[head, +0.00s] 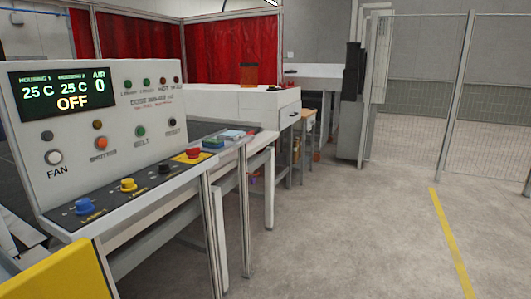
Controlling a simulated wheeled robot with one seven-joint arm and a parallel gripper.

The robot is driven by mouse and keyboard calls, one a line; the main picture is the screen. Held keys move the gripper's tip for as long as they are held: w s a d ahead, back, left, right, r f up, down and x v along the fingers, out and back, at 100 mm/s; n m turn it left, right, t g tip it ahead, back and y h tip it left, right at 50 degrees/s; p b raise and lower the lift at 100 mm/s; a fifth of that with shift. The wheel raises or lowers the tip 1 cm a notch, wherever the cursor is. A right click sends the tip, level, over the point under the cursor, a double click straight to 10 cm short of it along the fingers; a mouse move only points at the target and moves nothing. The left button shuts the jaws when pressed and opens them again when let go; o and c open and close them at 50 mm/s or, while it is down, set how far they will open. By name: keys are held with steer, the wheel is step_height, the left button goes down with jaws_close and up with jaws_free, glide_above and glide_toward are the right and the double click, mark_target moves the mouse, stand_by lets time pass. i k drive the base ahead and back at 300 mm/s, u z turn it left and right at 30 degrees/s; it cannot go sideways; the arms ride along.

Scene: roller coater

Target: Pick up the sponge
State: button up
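A small blue-green block (213,143) lies on the work surface just beyond the control panel, left of the picture's middle. It may be the sponge, but it is too small to tell for sure. A flat pale blue item (233,134) lies right behind it. My gripper is not in view.
The control panel (120,110) with its display and coloured knobs stands at the left. A white machine table (235,105) with an orange-brown container (248,75) is behind. Metal legs stand along the bench's right side. Grey floor (340,220) is open to the right, before a mesh fence (430,120).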

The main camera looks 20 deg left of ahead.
mark_target(209, 143)
steer(key=z, duration=0.15)
steer(key=i, duration=1.2)
steer(key=u, duration=0.4)
steer(key=i, duration=1.15)
steer(key=u, duration=0.9)
steer(key=i, duration=0.75)
steer(key=u, duration=0.4)
